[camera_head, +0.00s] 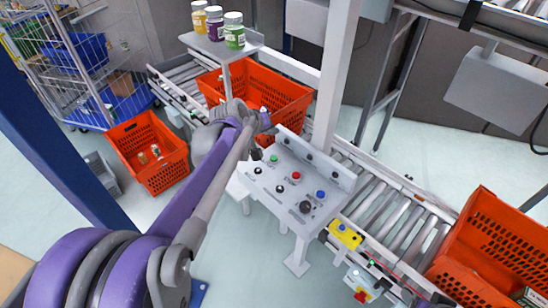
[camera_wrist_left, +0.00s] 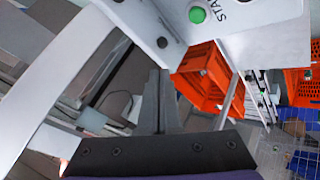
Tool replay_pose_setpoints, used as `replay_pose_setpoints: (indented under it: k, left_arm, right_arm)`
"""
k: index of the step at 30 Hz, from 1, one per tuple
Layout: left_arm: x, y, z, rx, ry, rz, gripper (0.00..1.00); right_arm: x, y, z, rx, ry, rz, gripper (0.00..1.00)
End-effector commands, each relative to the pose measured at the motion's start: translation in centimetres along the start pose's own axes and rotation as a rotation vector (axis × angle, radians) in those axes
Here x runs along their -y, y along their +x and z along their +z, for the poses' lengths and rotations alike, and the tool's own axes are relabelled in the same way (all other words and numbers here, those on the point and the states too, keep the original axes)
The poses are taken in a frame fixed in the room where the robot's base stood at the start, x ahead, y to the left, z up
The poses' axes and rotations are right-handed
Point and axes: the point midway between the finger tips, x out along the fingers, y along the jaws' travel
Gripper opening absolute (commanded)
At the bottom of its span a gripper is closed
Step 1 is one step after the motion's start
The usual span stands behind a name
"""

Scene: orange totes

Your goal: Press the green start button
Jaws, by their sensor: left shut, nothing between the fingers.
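The green start button (camera_head: 273,158) is at the upper left of the grey sloped control panel (camera_head: 265,181). In the left wrist view the green button (camera_wrist_left: 197,15) shows near the top edge, beside part of the label "STA". My left gripper (camera_head: 266,119) is above and slightly left of the button in the head view, beside the orange tote, and its tips are hard to make out there. In the left wrist view its fingers (camera_wrist_left: 158,85) are shut and empty, pointing below and left of the button, apart from it. My right gripper is in neither view.
The panel also has a red button (camera_head: 296,175), a blue button (camera_head: 321,194) and black knobs. A grey post (camera_head: 335,80) rises behind it. Orange totes stand on the conveyor (camera_head: 258,92), on the floor (camera_head: 147,150) and at right (camera_head: 490,245). Bottles (camera_head: 234,31) stand on a shelf.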

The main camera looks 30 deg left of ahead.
Motion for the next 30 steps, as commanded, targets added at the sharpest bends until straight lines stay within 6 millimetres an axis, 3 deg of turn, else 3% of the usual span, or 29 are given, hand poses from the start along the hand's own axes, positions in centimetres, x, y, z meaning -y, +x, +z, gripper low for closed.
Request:
replay_pose_setpoints:
  k: [18,30]
  left_arm:
    - [3.9,5.2,4.0,0.004,0.001,-0.003,0.0]
    - [4.4,6.0,4.4,0.0,0.0,0.0,0.0]
  right_arm:
    - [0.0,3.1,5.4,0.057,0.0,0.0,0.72]
    - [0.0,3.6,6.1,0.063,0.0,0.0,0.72]
